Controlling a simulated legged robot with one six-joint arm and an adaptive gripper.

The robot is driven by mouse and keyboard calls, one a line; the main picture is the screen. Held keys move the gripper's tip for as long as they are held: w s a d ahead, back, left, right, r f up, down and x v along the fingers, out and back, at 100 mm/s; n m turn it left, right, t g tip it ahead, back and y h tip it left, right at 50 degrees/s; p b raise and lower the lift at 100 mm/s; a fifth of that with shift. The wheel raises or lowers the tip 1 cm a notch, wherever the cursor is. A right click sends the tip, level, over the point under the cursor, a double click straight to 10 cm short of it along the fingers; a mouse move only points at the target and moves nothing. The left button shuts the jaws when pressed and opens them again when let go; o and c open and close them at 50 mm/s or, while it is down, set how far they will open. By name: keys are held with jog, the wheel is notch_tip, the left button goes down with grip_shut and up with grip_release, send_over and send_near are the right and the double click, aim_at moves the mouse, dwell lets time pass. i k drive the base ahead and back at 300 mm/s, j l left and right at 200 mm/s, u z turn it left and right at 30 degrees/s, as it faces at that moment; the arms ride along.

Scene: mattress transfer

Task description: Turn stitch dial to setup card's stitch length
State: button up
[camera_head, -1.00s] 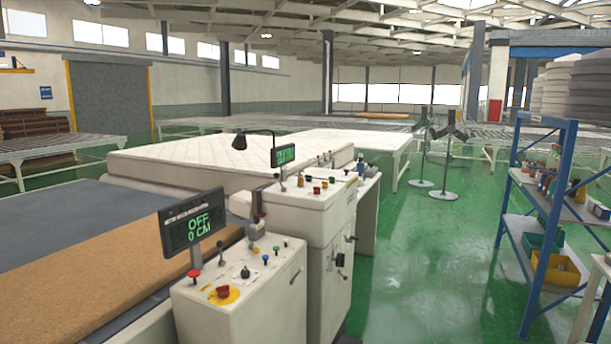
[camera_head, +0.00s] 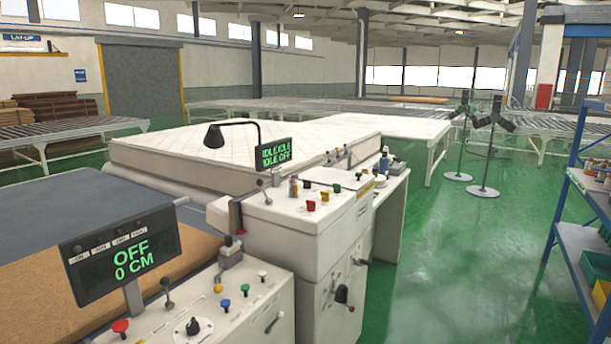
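The near white control console (camera_head: 250,318) is at the lower left, with a black knob (camera_head: 193,327), a red knob (camera_head: 120,326) and several coloured buttons on top. Its display (camera_head: 122,255) reads OFF, 0 CM. Behind it stands a second white console (camera_head: 292,237) with red, green and black knobs on top and a black-handled crank (camera_head: 343,294) on its side. Its small display (camera_head: 274,153) reads IDLE, IDLE OFF. I cannot tell which knob is the stitch dial. No setup card is readable. My gripper is not in view.
A white mattress (camera_head: 215,150) lies behind the consoles. A brown pad (camera_head: 40,300) is at the lower left. The green floor (camera_head: 450,270) is open right of the consoles. Black-topped stands (camera_head: 485,160) and a blue shelf rack (camera_head: 565,210) stand further right.

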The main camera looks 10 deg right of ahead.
aim_at(307, 183)
jog(key=i+l+u, duration=0.1)
jog(key=i+l, duration=0.3)
jog(key=i+l+u, duration=0.15)
jog(key=i+l, duration=0.2)
jog(key=i+l+u, duration=0.1)
jog(key=i+l, duration=0.25)
jog(key=l, duration=0.25)
